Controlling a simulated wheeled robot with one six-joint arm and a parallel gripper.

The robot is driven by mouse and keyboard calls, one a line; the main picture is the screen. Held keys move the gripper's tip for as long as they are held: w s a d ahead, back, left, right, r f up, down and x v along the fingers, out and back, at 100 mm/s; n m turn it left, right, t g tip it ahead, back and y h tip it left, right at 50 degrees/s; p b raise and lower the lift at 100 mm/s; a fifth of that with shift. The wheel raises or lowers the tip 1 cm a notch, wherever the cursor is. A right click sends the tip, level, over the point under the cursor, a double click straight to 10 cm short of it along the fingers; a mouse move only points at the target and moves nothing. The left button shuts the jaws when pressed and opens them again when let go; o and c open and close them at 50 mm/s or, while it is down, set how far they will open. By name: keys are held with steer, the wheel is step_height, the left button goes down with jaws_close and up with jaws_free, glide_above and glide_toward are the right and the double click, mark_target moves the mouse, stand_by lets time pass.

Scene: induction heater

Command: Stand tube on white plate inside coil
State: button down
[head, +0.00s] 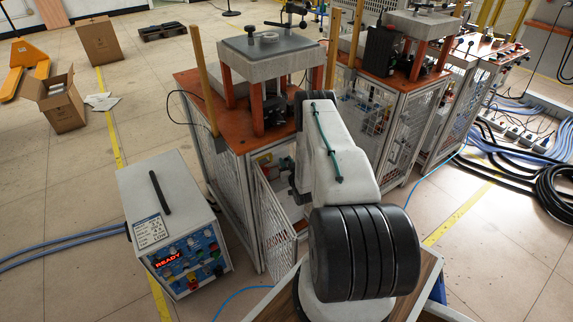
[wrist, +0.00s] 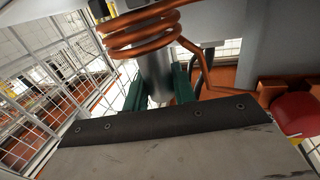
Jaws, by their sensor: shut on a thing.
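In the wrist view, my gripper (wrist: 159,84) has its two green fingers closed on the sides of a grey metal tube (wrist: 158,92). The tube looks roughly upright, and its top end goes up to the copper coil (wrist: 146,32). The coil's turns hide that end, so I cannot tell whether it is inside the coil or behind it. I cannot make out the white plate in either view. In the head view, my arm reaches to the open front of the wire-mesh cabinet (head: 236,185) and hides the coil and tube.
In the wrist view, a copper lead bends down right of the tube, and a red rounded object (wrist: 297,113) lies at right. Mesh walls stand at left. In the head view, the open mesh door (head: 274,220) is beside my arm, and a control box (head: 172,215) reads READY.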

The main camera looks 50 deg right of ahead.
steer(key=shift+d+f, duration=0.1)
steer(key=shift+f, duration=0.3)
steer(key=shift+s, duration=0.1)
steer(key=shift+f, duration=0.35)
steer(key=c, duration=1.1)
jaws_free()
steer(key=shift+c, duration=0.2)
steer(key=shift+s+r, duration=0.1)
steer(key=shift+r, duration=0.3)
steer(key=v, duration=1.1)
steer(key=shift+s+a, duration=0.3)
